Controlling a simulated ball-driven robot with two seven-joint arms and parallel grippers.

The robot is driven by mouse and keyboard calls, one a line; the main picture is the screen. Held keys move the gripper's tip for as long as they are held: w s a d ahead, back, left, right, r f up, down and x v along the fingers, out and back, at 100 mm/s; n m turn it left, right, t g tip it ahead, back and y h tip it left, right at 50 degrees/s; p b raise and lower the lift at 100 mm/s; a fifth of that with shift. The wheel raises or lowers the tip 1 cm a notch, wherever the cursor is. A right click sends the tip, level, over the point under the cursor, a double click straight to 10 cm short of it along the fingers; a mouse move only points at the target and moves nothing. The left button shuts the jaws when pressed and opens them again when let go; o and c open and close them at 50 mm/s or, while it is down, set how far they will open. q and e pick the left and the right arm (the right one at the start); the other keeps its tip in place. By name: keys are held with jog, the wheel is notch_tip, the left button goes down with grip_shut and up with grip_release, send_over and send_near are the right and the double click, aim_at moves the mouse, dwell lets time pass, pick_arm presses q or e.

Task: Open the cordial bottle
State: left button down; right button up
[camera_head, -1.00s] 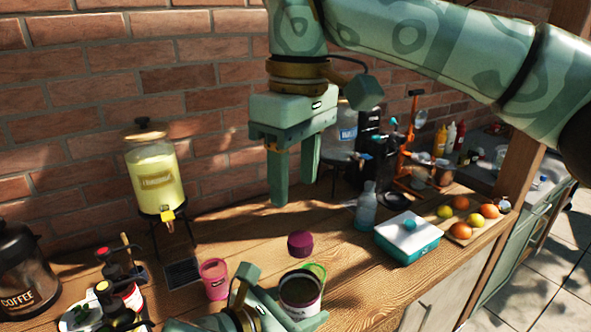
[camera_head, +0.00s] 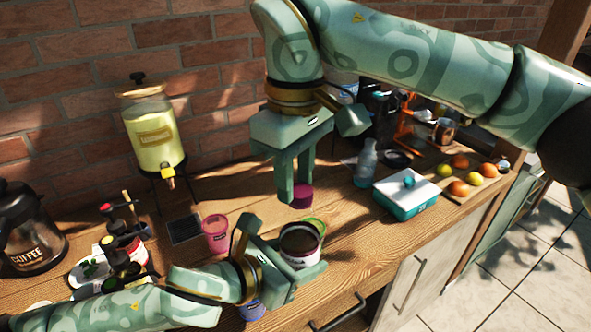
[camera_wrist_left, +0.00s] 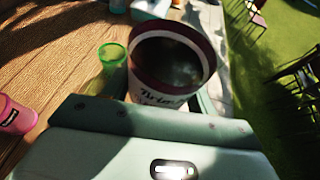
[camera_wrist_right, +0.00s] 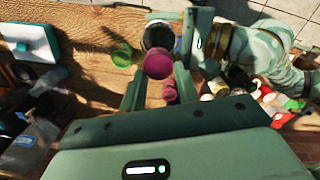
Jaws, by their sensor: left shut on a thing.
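My left gripper (camera_head: 276,258) is shut around a wide vessel (camera_head: 299,260) with a dark red rim and a white label. It seems to be the cordial bottle; its top (camera_wrist_left: 172,55) looks dark in the left wrist view. A purple cap (camera_head: 303,196) shows behind and apart from it in the head view. I cannot tell whether the cap rests on anything. My right gripper (camera_head: 295,188) points down, its fingers apart, just above the cap and partly in front of it. In the right wrist view the cap (camera_wrist_right: 158,65) shows between the finger lines, overlapping the vessel's edge.
A pink cup (camera_head: 216,235) stands left of the vessel, and a green cup (camera_wrist_left: 112,55) is close beside it. A teal-and-white box (camera_head: 405,195) and a fruit board (camera_head: 470,182) are at the right. Dark bottles (camera_head: 120,245) stand at the left. Wood (camera_head: 365,240) is clear right of the vessel.

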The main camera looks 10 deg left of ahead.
jog(key=c, duration=0.4)
jog(key=n, duration=0.5)
jog(key=shift+s+r+n, duration=0.1)
jog(key=shift+n, duration=0.2)
jog(key=n, duration=0.6)
jog(key=shift+s+d, duration=0.1)
jog(key=shift+s, duration=0.15)
jog(key=n, duration=0.4)
jog(key=shift+s+d, duration=0.1)
jog(key=n, duration=0.6)
jog(key=shift+d, duration=0.2)
jog(key=n, duration=0.6)
jog(key=shift+d+n, duration=0.2)
jog(key=shift+n, duration=0.1)
jog(key=n, duration=0.6)
jog(key=shift+d, duration=0.15)
jog(key=n, duration=0.6)
jog(key=shift+w+r, duration=0.1)
jog(key=shift+w, duration=0.25)
jog(key=n, duration=0.6)
jog(key=shift+w, duration=0.2)
jog(key=n, duration=0.3)
jog(key=shift+w, duration=0.1)
jog(key=n, duration=0.4)
jog(key=shift+a+n, duration=0.2)
jog(key=shift+n, duration=0.2)
